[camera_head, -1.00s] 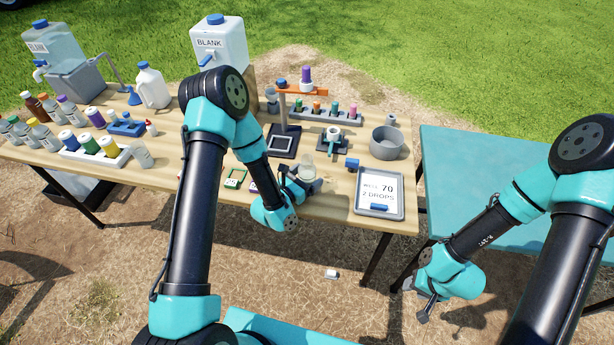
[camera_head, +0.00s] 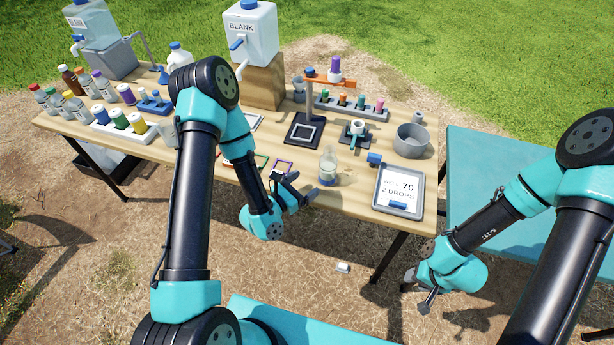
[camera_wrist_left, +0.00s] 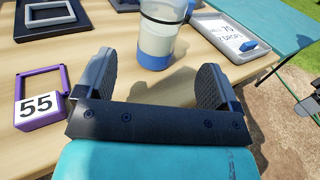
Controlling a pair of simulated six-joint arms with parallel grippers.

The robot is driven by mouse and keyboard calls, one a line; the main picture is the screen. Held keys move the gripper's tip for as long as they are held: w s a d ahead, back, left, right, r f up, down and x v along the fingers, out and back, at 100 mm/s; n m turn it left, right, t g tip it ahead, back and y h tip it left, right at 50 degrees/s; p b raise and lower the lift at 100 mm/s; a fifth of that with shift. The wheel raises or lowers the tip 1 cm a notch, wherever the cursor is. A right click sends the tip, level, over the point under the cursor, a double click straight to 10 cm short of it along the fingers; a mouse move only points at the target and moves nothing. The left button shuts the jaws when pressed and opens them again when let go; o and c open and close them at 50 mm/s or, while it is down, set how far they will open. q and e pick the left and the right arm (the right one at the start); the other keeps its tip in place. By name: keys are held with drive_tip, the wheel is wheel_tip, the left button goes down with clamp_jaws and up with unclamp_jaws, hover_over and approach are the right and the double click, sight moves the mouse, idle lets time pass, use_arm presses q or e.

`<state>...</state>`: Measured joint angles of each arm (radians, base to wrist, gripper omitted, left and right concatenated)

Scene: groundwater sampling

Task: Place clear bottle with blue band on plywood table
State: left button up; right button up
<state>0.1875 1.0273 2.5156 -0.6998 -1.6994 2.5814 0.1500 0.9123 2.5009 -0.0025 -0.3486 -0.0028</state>
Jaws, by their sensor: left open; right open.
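The clear bottle with a blue band (camera_head: 328,167) stands upright on the plywood table (camera_head: 345,195), near its front edge and left of the tablet sign. In the left wrist view the bottle (camera_wrist_left: 159,35) stands just beyond my fingertips, with its blue band low on its body and its top cut off by the frame. My left gripper (camera_head: 297,188) is open and empty at the table's front edge, apart from the bottle; in the left wrist view its two fingers (camera_wrist_left: 158,82) are spread. My right gripper (camera_head: 418,292) is open and empty, low in front of the teal table.
A tray with a "70 2 DROPS" sign (camera_head: 399,191) lies right of the bottle. A purple frame marked 55 (camera_wrist_left: 39,100) lies left. A teal table (camera_head: 490,175) is at the right.

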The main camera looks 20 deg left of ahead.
use_arm(q)
drive_tip(key=shift+s+a, duration=0.35)
drive_tip(key=shift+s, duration=0.25)
idle(0.3)
